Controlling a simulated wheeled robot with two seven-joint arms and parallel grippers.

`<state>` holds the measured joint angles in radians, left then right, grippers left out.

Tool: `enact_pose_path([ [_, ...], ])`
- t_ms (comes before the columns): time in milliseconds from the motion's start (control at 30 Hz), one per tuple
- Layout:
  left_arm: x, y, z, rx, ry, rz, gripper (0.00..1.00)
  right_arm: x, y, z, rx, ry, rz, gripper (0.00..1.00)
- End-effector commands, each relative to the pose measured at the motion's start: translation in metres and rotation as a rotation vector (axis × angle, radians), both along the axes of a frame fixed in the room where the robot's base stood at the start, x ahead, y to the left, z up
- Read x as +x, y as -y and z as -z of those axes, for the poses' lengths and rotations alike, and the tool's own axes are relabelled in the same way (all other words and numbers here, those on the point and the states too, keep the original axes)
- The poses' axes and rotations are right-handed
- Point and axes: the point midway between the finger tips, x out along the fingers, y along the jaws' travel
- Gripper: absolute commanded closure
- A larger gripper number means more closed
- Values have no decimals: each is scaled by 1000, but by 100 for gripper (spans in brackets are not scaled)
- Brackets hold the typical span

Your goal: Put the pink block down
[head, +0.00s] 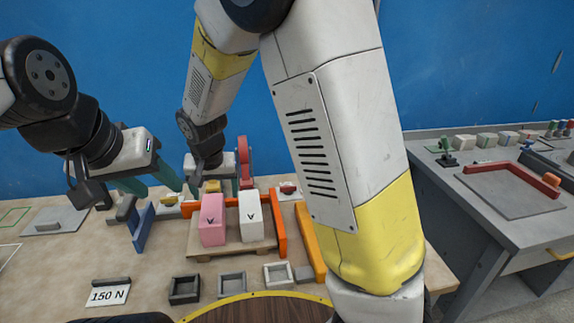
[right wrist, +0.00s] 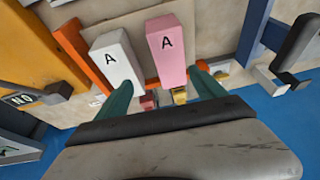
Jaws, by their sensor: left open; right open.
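The pink block (head: 213,220) stands upright on a wooden board (head: 240,250), to the left of a white block (head: 251,214). Both carry a dark mark. In the right wrist view the pink block (right wrist: 168,50) and the white block (right wrist: 117,62) show a letter A, and neither is gripped. My right gripper (right wrist: 160,88) is open, its two green fingers spread apart near the blocks; in the head view it is behind them, partly hidden. My left gripper (head: 150,185) is open and empty, to the left of the pink block and apart from it.
Red-orange bars (head: 280,222) edge the board, and a yellow-orange bar (head: 310,240) lies to its right. A blue bracket (head: 142,228) stands to the left. Small open trays (head: 232,284) and a "150 N" card (head: 108,294) are in front. A grey bench (head: 500,200) stands at right.

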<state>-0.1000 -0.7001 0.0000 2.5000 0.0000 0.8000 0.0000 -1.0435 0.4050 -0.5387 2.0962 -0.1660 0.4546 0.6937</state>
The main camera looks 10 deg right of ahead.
Motion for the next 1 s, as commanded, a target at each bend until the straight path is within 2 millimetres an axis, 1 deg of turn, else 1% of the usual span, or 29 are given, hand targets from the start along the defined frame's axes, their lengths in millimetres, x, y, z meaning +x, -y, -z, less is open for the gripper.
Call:
enact_pose_path([
  [33,0,0,0,0,0,0,51,-3,19,-15,39,-12,15,20],
  [167,0,0,0,0,0,0,51,-24,66,-53,125,-34,12,20],
  [200,0,0,0,0,0,0,51,-32,81,-65,147,-32,7,20],
  [267,0,0,0,0,0,0,51,-46,102,-83,177,-23,-2,20],
  [300,0,0,0,0,0,0,51,-56,115,-94,192,-10,-10,20],
  [367,0,0,0,0,0,0,51,-72,135,-109,209,12,-21,20],
  [400,0,0,0,0,0,0,51,-84,147,-119,216,29,-29,20],
  [500,0,0,0,0,0,0,51,-115,174,-139,214,83,-48,20],
  [600,0,0,0,0,0,0,51,-144,194,-151,190,133,-64,20],
  [733,0,0,0,0,0,0,51,-171,209,-158,149,178,-77,20],
  [833,0,0,0,0,0,0,51,-182,214,-160,126,195,-82,20],
  [1000,0,0,0,0,0,0,51,-187,215,-160,116,200,-87,20],
])
